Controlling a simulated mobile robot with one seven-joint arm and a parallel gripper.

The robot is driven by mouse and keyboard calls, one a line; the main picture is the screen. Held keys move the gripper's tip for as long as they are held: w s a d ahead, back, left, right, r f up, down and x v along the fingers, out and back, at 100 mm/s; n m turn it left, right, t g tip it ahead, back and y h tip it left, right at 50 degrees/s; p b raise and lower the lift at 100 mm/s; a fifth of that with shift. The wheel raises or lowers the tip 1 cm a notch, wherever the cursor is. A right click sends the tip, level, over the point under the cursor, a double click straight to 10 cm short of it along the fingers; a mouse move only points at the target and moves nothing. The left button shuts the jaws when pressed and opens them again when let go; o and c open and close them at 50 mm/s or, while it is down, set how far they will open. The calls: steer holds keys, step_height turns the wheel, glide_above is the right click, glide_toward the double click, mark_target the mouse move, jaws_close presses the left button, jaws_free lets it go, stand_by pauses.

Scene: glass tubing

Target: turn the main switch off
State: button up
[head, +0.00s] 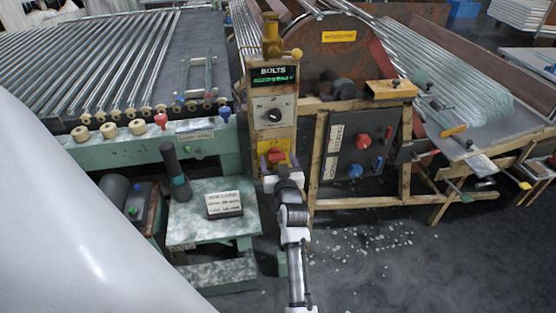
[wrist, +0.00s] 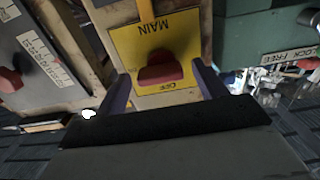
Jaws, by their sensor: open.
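The main switch is a red knob (wrist: 160,72) on a yellow plate (wrist: 182,42) in the wrist view. The plate reads MAIN and OFF, both upside down in this view, with OFF at the near edge by my gripper. In the head view the red knob (head: 276,153) sits low on the tan control post. My gripper (head: 276,165) is right in front of it. In the wrist view my gripper (wrist: 163,80) is open, with one purple finger on each side of the knob. Whether the fingers touch the knob I cannot tell.
Above the switch, the post has a black rotary dial (head: 274,115) and a green-lit BOLTS display (head: 272,76). A grey panel (head: 352,150) with red and blue knobs stands to the right. A green table (head: 195,235) with a sign stands to the left. Glass fragments (head: 370,245) litter the floor.

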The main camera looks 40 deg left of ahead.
steer(key=c, duration=1)
steer(key=shift+f+b, duration=0.1)
steer(key=shift+b, duration=0.3)
steer(key=n+b, duration=0.8)
steer(key=b, duration=0.1)
steer(key=n+b, duration=0.5)
steer(key=shift+s+a+n, duration=0.1)
steer(key=shift+n, duration=0.2)
steer(key=n+b, duration=0.3)
steer(key=n, duration=0.1)
steer(key=shift+s+n, duration=0.1)
steer(key=shift+n, duration=0.2)
